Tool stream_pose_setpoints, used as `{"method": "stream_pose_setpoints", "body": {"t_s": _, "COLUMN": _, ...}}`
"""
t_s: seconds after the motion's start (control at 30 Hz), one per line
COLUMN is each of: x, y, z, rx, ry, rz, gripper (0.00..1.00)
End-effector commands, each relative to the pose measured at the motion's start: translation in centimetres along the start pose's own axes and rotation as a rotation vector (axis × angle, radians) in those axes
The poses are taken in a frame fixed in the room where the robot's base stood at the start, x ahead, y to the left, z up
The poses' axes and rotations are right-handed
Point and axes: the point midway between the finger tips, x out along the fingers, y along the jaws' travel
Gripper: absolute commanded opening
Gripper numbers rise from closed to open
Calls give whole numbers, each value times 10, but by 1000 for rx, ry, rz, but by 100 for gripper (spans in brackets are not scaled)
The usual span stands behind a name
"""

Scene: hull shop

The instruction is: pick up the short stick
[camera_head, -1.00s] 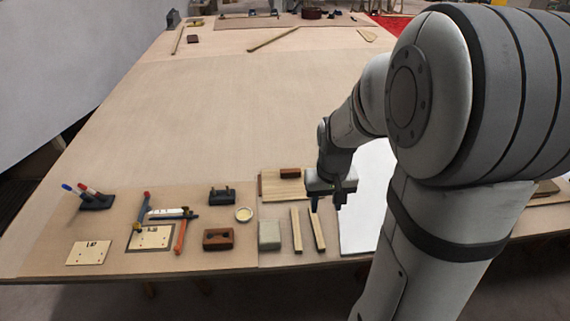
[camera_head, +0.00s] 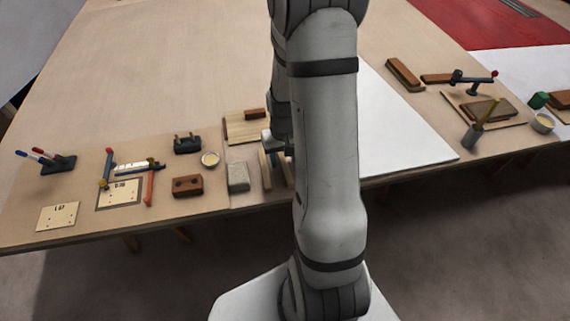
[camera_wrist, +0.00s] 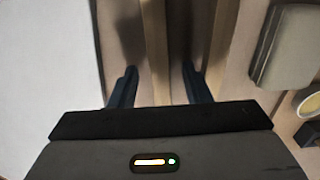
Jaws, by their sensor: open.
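Two pale wooden sticks lie side by side near the table's front edge. In the head view, the left stick (camera_head: 265,170) shows beside my arm, and the right stick (camera_head: 287,172) is partly hidden by it. I cannot tell which is shorter. My gripper (camera_wrist: 159,68) is open and empty in the wrist view. Its fingers point down at one stick (camera_wrist: 156,35), which runs between them in the picture. The other stick (camera_wrist: 219,45) lies to the right, just outside the right finger. Finger height above the table is unclear.
A grey block (camera_head: 238,177) lies left of the sticks, also in the wrist view (camera_wrist: 289,48). A small bowl (camera_head: 210,159) and a brown block (camera_head: 187,186) are farther left. A wooden board (camera_head: 240,130) lies behind. A white sheet (camera_head: 400,130) gives clear room right.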

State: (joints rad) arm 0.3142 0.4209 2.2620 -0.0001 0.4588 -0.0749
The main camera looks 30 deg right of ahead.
Motion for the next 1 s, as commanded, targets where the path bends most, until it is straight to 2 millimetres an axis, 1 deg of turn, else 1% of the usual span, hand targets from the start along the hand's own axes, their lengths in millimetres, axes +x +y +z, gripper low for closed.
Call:
{"method": "stream_pose_setpoints", "body": {"t_s": 0.23, "x": 2, "y": 0, "z": 0, "rx": 1, "ry": 0, "rz": 0, "gripper": 44}}
{"method": "stream_pose_setpoints", "body": {"t_s": 0.27, "x": 2, "y": 0, "z": 0, "rx": 1, "ry": 0, "rz": 0, "gripper": 42}}
{"method": "stream_pose_setpoints", "body": {"t_s": 0.77, "x": 2, "y": 1, "z": 0, "rx": 2, "ry": 0, "rz": 0, "gripper": 1}}
{"method": "stream_pose_setpoints", "body": {"t_s": 1.0, "x": 2, "y": 1, "z": 0, "rx": 2, "ry": 0, "rz": 0, "gripper": 0}}
